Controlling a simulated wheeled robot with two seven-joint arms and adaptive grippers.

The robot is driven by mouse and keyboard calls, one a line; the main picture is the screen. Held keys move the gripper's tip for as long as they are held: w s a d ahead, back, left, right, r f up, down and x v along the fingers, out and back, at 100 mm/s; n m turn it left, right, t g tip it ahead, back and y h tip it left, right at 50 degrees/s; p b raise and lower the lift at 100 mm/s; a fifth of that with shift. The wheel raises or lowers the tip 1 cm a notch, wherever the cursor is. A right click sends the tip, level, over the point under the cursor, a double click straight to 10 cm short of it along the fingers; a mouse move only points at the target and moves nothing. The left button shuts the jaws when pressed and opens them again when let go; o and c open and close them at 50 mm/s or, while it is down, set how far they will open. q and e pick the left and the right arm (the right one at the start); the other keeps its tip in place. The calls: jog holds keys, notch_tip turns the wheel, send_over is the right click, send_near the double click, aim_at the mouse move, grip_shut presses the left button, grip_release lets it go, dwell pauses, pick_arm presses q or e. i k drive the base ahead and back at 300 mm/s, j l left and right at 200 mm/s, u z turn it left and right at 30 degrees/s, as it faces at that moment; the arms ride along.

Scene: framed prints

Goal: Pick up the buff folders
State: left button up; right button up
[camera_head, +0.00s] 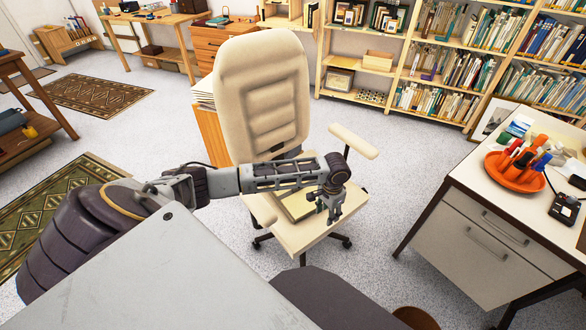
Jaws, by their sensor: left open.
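I cannot tell whether a fingertip touches the stack or the seat. My right gripper is not in view.
The chair's armrest (353,141) stands close behind my left wrist. A white desk (495,190) at the right holds an orange pen tray (514,177). Bookshelves (445,65) line the back. The grey floor between chair and desk is clear.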

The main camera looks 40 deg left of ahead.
aim_at(293, 203)
jog(key=i+j, duration=0.15)
jog(key=j, duration=0.2)
jog(key=i+j, duration=0.15)
jog(key=j, duration=0.25)
jog(key=i+j, duration=0.1)
jog(key=j, duration=0.25)
